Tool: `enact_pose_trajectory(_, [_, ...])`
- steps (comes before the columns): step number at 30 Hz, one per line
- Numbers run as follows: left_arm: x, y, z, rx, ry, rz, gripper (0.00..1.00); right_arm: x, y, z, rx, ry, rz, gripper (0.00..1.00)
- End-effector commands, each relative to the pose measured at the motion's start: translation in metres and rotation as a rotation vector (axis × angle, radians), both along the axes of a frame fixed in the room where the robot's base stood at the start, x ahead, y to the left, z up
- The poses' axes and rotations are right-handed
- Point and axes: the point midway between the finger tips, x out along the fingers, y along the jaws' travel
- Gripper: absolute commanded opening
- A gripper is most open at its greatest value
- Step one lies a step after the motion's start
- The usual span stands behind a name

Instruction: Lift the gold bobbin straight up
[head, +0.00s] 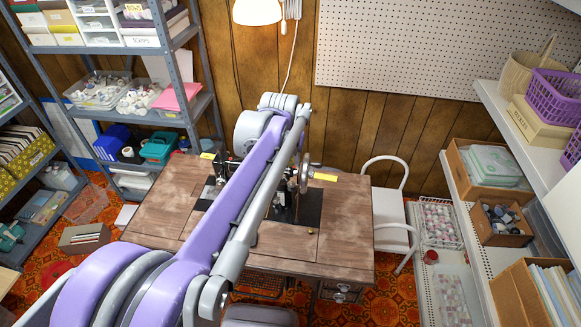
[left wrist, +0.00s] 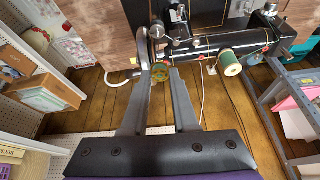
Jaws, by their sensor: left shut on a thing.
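My left gripper (left wrist: 164,72) reaches up from the bottom of the left wrist view, with its two grey fingers close together. A small yellowish round thing, which looks like the gold bobbin (left wrist: 158,73), shows between the fingertips, and the gripper is shut on it. Part of it is hidden by the fingers. The black sewing machine (left wrist: 215,45) is right beside the fingertips, with its handwheel (left wrist: 146,48) just left of them. In the head view my left arm crosses over the machine and hides the fingertips and the bobbin. My right gripper is in neither view.
The machine stands on a worn wooden table (head: 165,215). A green thread spool (left wrist: 230,63) sits on the machine's arm. A white chair (head: 393,215) stands right of the table. Shelves line both sides, and a pegboard (head: 400,45) hangs on the panelled back wall.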

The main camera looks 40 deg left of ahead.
Motion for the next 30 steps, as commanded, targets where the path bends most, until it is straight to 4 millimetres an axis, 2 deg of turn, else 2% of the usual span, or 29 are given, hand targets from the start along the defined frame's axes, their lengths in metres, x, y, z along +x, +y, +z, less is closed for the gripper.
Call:
enact_pose_trajectory(6, [0.000, 0.000, 0.020, 0.000, -0.001, 0.000, 0.00, 0.002, 0.000, 0.006, 0.000, -0.004, 0.000, 0.50])
enact_pose_trajectory(16, [0.000, 0.000, 0.039, 0.000, -0.001, 0.000, 0.00, 0.009, 0.000, 0.021, 0.000, -0.017, 0.000, 0.50])
enact_pose_trajectory(26, [0.000, 0.000, 0.038, 0.000, 0.001, -0.001, 0.00, 0.009, 0.000, 0.021, 0.000, -0.017, 0.000, 0.50])
enact_pose_trajectory(30, [0.008, -0.009, 0.024, 0.000, 0.001, -0.024, 0.00, 0.009, 0.000, 0.021, 0.000, -0.017, 0.000, 0.50])
